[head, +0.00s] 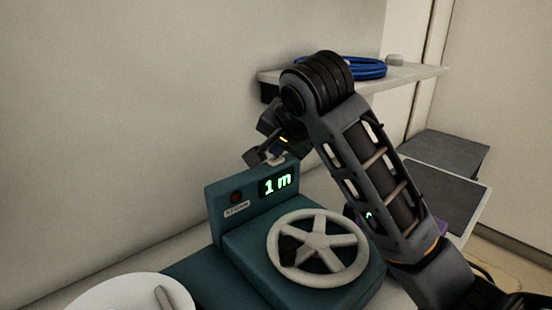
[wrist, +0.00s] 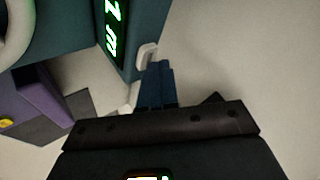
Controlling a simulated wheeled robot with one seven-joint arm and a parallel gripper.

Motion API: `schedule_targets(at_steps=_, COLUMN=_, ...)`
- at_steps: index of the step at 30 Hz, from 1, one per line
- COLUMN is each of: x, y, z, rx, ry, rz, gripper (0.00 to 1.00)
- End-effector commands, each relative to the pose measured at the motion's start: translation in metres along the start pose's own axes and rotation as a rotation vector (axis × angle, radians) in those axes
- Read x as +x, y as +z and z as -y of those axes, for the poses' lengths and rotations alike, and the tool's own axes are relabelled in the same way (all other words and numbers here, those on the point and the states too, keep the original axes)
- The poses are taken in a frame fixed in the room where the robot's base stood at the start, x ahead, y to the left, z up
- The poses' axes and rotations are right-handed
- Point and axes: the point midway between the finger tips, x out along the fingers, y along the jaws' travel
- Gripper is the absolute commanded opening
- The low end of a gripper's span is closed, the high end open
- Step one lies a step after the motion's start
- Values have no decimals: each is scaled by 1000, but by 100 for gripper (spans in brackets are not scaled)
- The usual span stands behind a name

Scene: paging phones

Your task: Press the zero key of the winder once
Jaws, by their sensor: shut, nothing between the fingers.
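The winder (head: 240,237) is a teal machine with a raised panel at its back. Its lit green display (head: 278,184) reads "1 m" in the head view and shows sideways in the wrist view (wrist: 112,28). A small dark red round key (head: 236,197) is left of the display, above a pale label too small to read. My gripper (head: 262,157) is shut and empty near the panel's top edge, above the display.
A spoked pale wheel (head: 316,222) with a dark knob (head: 288,251) is on the winder's front. A white round dish (head: 120,292) is at lower left. A shelf (head: 412,72) with a blue coil (head: 370,68) is behind my arm. A purple object (wrist: 38,100) shows in the wrist view.

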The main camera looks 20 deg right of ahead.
Motion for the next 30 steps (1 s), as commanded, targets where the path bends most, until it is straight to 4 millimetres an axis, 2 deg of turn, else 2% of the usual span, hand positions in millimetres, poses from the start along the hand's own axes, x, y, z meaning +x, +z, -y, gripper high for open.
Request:
schedule_targets(at_steps=20, x=3, y=2, z=-2, rx=0, ry=1, rz=0, gripper=0)
schedule_targets(at_steps=30, x=-6, y=-4, z=5, rx=0, ry=1, rz=0, gripper=0)
